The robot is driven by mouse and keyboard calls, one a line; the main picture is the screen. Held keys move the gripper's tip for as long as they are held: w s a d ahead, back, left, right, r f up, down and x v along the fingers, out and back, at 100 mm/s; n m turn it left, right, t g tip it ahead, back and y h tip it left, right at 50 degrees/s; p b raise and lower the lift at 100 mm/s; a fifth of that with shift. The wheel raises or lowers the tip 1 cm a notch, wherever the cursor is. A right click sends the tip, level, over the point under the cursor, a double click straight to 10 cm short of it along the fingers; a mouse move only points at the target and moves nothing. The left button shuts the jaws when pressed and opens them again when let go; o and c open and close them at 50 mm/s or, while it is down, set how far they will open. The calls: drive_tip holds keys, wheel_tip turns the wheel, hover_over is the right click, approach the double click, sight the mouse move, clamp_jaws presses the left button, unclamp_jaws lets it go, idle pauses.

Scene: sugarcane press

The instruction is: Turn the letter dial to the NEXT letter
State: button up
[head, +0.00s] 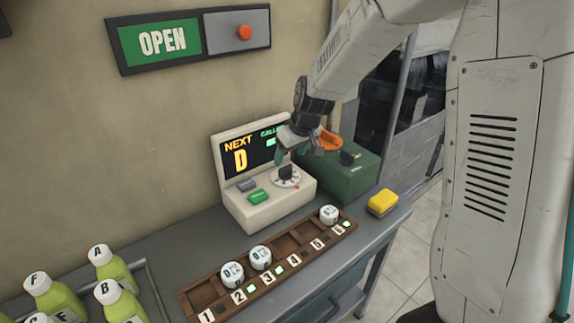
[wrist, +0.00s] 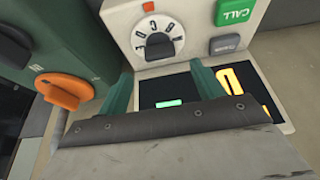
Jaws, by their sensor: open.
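The call machine (head: 268,200) is a cream box with a dark screen (head: 236,162) that reads NEXT with a yellow D. Its letter dial (head: 286,175) is a pale disc with a black knob. In the wrist view the letter dial (wrist: 158,38) shows letters around its rim, including B, C, D and E, and an orange-red mark (wrist: 148,6) beside it. I cannot tell for certain which letter is selected. My gripper (head: 285,155) is open and empty just above the dial. In the wrist view its two green fingers (wrist: 160,76) are spread, apart from the knob, over the screen side.
A green CALL button (wrist: 235,11) and a grey button (wrist: 225,44) sit near the dial. A green box with an orange knob (wrist: 62,90) stands close beside the machine. A wooden numbered rack (head: 222,314) with white tokens, a yellow block (head: 382,202) and green bottles (head: 118,303) are on the counter.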

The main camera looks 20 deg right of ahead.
sight(286, 167)
drive_tip(key=x, duration=0.5)
drive_tip(key=shift+f, duration=0.3)
drive_tip(key=c, duration=1)
